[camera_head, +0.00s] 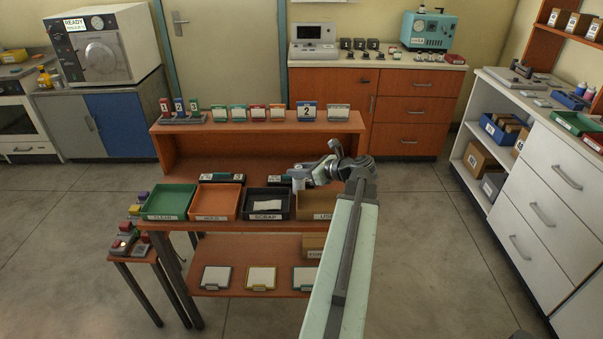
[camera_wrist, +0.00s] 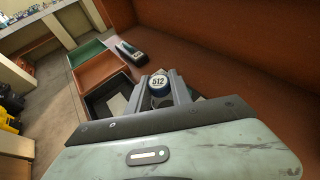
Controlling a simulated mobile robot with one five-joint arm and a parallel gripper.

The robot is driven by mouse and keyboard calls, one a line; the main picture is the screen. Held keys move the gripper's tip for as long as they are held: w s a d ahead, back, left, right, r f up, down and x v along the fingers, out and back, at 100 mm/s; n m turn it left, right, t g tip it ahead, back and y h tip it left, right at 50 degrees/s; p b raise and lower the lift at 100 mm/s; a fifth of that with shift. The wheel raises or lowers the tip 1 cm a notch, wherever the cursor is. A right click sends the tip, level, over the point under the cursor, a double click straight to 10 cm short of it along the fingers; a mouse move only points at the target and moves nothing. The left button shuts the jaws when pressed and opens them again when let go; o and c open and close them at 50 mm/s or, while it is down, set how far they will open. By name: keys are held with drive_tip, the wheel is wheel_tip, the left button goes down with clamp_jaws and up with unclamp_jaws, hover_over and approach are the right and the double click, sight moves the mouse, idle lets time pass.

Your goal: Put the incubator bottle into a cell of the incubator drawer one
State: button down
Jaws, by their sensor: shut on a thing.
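The bottle (camera_wrist: 160,82), with a round cap marked 512, is held between the two grey fingers of my gripper (camera_wrist: 161,91) in the wrist view. In the head view my gripper (camera_head: 303,178) is above the workbench, over the gap between the black and brown trays, with the small pale bottle (camera_head: 299,184) below it. The bottle's lower part is hidden in the wrist view. I cannot pick out a drawer marked as incubator drawer one in either view.
A green tray (camera_head: 168,203), an orange tray (camera_head: 215,203), a black tray (camera_head: 265,206) and a brown tray (camera_head: 314,211) line the bench front. Dark labelled racks (camera_head: 222,178) lie behind them. A raised shelf (camera_head: 258,122) bounds the back. Open floor (camera_head: 440,250) lies right.

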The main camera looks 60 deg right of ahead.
drive_tip(key=c, duration=1.2)
unclamp_jaws()
drive_tip(key=shift+o, duration=0.2)
